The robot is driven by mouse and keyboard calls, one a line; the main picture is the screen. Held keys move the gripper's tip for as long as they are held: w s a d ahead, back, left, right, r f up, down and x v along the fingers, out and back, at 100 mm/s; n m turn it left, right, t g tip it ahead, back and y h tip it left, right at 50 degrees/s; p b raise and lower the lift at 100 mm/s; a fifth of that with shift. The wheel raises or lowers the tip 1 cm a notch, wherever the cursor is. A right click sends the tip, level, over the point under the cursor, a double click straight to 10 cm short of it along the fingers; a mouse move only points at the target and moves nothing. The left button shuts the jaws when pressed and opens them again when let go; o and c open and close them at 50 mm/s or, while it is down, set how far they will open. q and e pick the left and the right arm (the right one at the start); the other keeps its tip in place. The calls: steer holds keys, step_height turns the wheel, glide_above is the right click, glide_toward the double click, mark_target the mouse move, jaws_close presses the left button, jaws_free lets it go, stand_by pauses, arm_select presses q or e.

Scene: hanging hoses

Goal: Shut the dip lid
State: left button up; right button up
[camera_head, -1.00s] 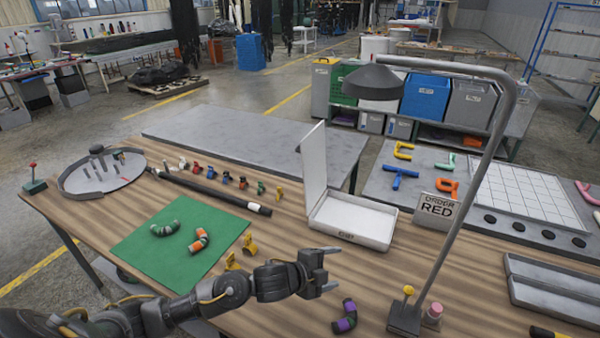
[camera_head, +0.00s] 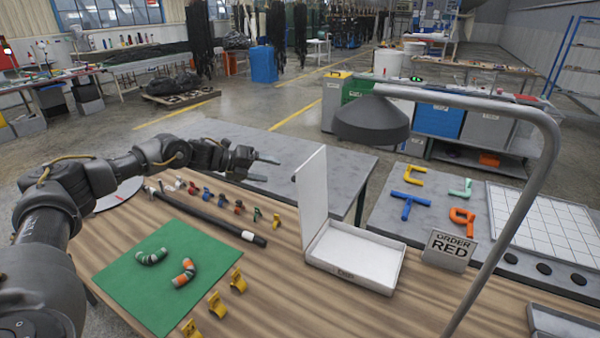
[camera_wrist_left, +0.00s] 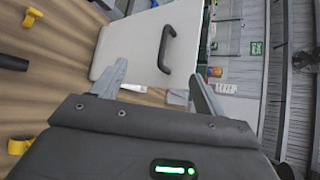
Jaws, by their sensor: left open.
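A shallow white tray box (camera_head: 372,284) with a small label on its front sits on the wooden table. Its white lid (camera_head: 313,198) stands upright on the left side, open. In the left wrist view the lid (camera_wrist_left: 130,45) shows its outer face with a black handle (camera_wrist_left: 166,50). My left gripper (camera_head: 265,168) is open and empty, left of the lid near its upper part, with a small gap apparent. The fingers also show in the left wrist view (camera_wrist_left: 158,78), pointing toward the lid and handle; contact cannot be told. My right gripper is not in view.
A lamp (camera_head: 372,120) on a bent grey pole stands right of the box. An order sign (camera_head: 449,250) is beside the box. A green mat (camera_head: 150,290) with hose pieces, a black rod (camera_head: 215,220) and several small coloured clips lie left.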

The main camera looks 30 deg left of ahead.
arm_select(q)
steer(key=shift+b+x, duration=1.65)
steer(key=shift+x, duration=3.35)
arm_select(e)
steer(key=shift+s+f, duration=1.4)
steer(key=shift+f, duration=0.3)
arm_select(q)
steer(key=shift+s+d+r, duration=0.1)
steer(key=shift+d, duration=0.05)
steer(key=shift+s, duration=0.1)
jaws_close()
